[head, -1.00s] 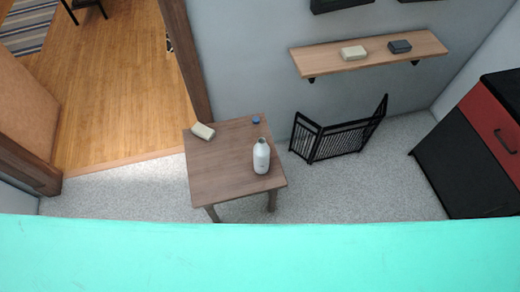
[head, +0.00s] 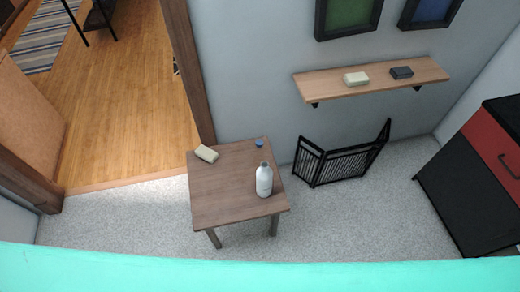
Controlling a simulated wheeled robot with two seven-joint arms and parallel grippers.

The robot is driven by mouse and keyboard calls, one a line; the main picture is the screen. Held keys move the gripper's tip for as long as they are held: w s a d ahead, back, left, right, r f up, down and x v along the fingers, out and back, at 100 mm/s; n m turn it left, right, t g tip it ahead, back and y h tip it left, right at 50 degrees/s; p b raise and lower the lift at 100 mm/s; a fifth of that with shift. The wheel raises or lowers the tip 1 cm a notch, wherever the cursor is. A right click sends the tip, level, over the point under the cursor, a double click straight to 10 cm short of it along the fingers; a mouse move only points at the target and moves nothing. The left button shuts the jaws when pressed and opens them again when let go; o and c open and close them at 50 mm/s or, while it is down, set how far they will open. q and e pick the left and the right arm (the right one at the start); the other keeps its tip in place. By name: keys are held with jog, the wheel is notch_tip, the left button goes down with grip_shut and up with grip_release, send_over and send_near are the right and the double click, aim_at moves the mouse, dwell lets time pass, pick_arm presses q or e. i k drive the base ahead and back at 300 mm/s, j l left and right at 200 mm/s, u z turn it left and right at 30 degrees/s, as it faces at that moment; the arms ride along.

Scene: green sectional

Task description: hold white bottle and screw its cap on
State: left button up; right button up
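The white bottle (head: 264,181) stands upright near the right edge of a small brown wooden table (head: 218,191). Its neck looks grey and uncapped. A small blue cap (head: 259,143) lies apart from it near the table's back right corner. Neither of my grippers shows in the head view.
A cream block (head: 206,154) lies at the table's back left corner. A black folding screen (head: 345,161) stands on the floor right of the table. A wall shelf (head: 373,79) holds two blocks. A red and black cabinet (head: 478,160) is at right. A doorway opens at left.

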aim_at(264, 174)
jog(key=i+l, duration=0.15)
jog(key=l, duration=0.25)
jog(key=i+l, duration=0.15)
jog(key=l, duration=0.25)
jog(key=i+l, duration=0.15)
jog(key=l, duration=0.3)
jog(key=i+l, duration=0.1)
jog(key=l, duration=0.3)
